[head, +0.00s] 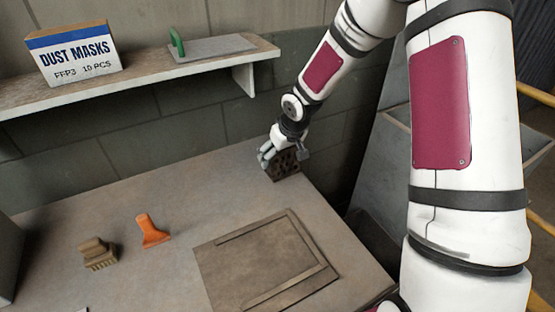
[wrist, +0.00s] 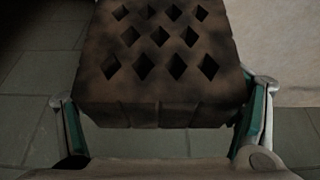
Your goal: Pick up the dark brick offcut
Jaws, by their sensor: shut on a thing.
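The dark brick offcut (head: 286,168) is at the back right of the workbench, near the block wall, in the head view. In the wrist view the brick offcut (wrist: 158,88) fills the upper middle, with rows of diamond-shaped holes in its face. My gripper (head: 271,158) is at the brick in the head view. In the wrist view my gripper (wrist: 160,115) has one finger on each side of the brick and is shut on it. I cannot tell whether the brick's underside touches the bench.
A wooden board with raised strips (head: 226,275) lies at the bench's front right. An orange tool (head: 152,231) and a brush (head: 98,254) lie to the left. A shelf (head: 150,85) above holds a dust mask box (head: 75,55) and a green-handled trowel (head: 205,47).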

